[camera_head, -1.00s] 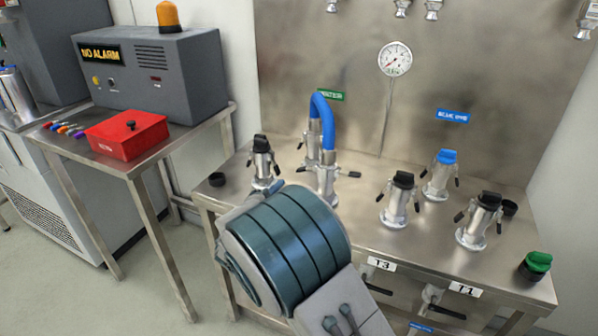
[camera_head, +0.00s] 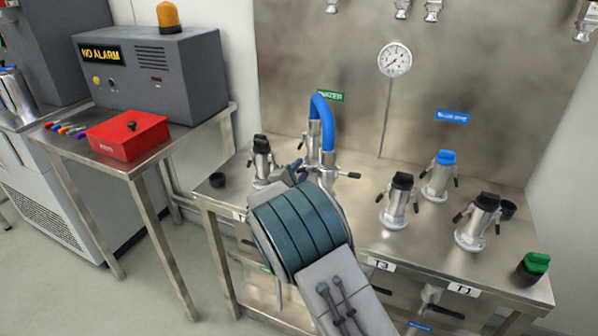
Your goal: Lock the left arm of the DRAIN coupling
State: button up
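No label reading DRAIN is legible, so I cannot tell which coupling it is. A blue hose (camera_head: 321,108) arches between a rear coupling below the green label (camera_head: 330,96) and a front one. A dark-tipped lever (camera_head: 349,174) sticks out to the right of the front hosed coupling. Its left side is hidden behind my gripper. A black-capped coupling (camera_head: 262,158) stands to the left. My gripper (camera_head: 292,172) is between these two, mostly hidden by my own wrist. I cannot see whether its fingers are open or whether they touch a lever.
More couplings stand to the right: two black-capped (camera_head: 399,202) (camera_head: 478,224) and one blue-capped (camera_head: 440,176). A green cap (camera_head: 534,264) sits at the right front corner of the steel bench (camera_head: 380,238). A gauge (camera_head: 394,59) is on the back panel. A red box (camera_head: 128,135) is on the left table.

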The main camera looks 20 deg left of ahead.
jog(key=shift+a, duration=0.1)
grip_shut()
jog(key=shift+f, duration=0.1)
jog(key=shift+d+f+n+b, duration=0.3)
jog(key=shift+n+b, duration=0.1)
jog(key=shift+n, duration=0.3)
jog(key=shift+d+f+n+b, duration=0.15)
jog(key=shift+f+n+b, duration=0.2)
jog(key=shift+n, duration=0.35)
jog(key=shift+s+d+f+n, duration=0.1)
jog(key=shift+d+f+n, duration=0.2)
jog(key=shift+n, duration=0.65)
jog(key=shift+w+d+f+n, duration=0.1)
jog(key=shift+d+n, duration=0.3)
jog(key=shift+n, duration=0.5)
jog(key=shift+s+d+f+n, duration=0.15)
jog(key=shift+d+n, duration=0.2)
jog(key=shift+n, duration=0.6)
jog(key=shift+o, duration=0.7)
grip_release()
jog(key=shift+d, duration=0.1)
jog(key=shift+f+b, duration=0.1)
jog(key=shift+b, duration=0.2)
